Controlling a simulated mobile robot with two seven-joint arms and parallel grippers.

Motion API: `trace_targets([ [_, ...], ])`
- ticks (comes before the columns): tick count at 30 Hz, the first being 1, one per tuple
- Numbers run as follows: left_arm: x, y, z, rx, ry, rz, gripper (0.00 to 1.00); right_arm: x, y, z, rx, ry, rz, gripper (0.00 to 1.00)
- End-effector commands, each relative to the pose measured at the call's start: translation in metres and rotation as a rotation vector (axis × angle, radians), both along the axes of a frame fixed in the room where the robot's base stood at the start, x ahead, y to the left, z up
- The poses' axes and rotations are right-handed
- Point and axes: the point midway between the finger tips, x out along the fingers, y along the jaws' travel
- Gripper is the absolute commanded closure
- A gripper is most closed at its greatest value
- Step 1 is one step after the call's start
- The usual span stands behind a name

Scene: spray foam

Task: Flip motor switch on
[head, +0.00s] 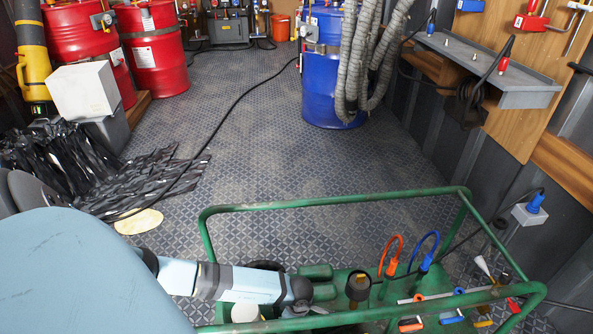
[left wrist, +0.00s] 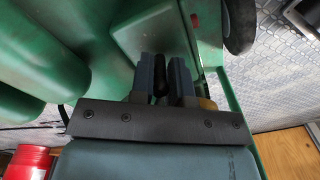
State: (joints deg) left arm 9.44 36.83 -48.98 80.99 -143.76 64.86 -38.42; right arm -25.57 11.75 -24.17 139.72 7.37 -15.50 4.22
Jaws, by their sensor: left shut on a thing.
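The green machine (head: 325,272), with a tubular frame (head: 330,203), stands at the bottom right in the head view. Its green body (left wrist: 120,25) fills much of the left wrist view. In the left wrist view my left gripper (left wrist: 163,75) has its two dark fingers against the machine, shut on a narrow black part (left wrist: 161,78) between them. This part may be the motor switch, but its shape and position are mostly hidden by the fingers. In the head view my left arm reaches over the machine's left side, and its fingertips cannot be made out. My right gripper is not in view.
Orange (head: 391,254) and blue (head: 424,250) hoses and a black-capped fitting (head: 358,287) rise from the machine near my left arm. Red drums (head: 152,50) and a blue drum (head: 327,85) stand farther back. The floor between is mostly clear, crossed by a black cable.

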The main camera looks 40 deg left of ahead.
Motion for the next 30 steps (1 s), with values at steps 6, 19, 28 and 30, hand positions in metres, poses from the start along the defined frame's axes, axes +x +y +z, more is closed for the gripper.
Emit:
trace_targets([
  [6, 0.0077, -0.0054, 0.0002, 0.116, 0.143, -0.002, 1.0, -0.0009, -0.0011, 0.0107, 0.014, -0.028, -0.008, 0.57],
  [19, 0.0102, -0.0082, -0.0034, 0.247, 0.307, 0.0, 1.0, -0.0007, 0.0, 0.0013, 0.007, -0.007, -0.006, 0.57],
  [28, 0.0102, -0.0083, -0.0033, 0.245, 0.306, 0.0, 0.59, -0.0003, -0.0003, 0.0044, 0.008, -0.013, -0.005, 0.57],
  [30, 0.0104, -0.0083, -0.0032, 0.244, 0.304, 0.0, 0.59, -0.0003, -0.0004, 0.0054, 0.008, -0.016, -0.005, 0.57],
])
